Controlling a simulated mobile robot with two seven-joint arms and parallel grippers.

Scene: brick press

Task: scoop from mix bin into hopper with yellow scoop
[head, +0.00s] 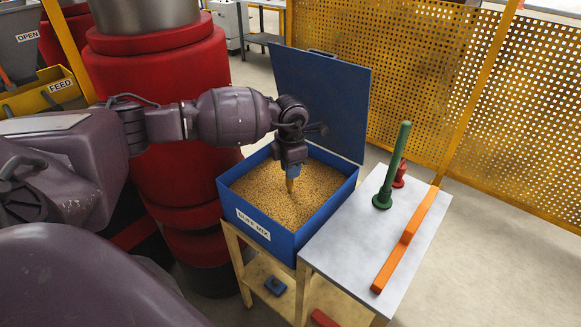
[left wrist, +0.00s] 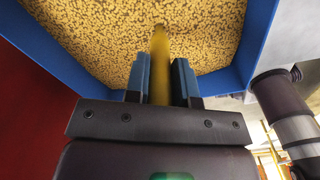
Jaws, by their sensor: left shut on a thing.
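The blue mix bin (head: 309,232) stands on a wooden stand with its lid (head: 322,95) open, full of yellow-brown granular mix (head: 268,192). My left gripper (head: 291,172) points down over the middle of the bin. It is shut on the yellow scoop (head: 291,185), whose handle (left wrist: 160,65) shows between the fingers in the left wrist view. The scoop's lower end meets the mix, and its bowl is not visible, so I cannot tell how deep it is. A yellow hopper (head: 45,97) marked FEED is at the far left. My right gripper is not in view.
Right of the bin, a light-topped table (head: 340,235) holds a green upright tool (head: 393,165), a red piece (head: 399,174) and a long orange bar (head: 408,235). A blue block (head: 275,286) lies on the shelf below. A yellow perforated fence (head: 430,75) stands behind.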

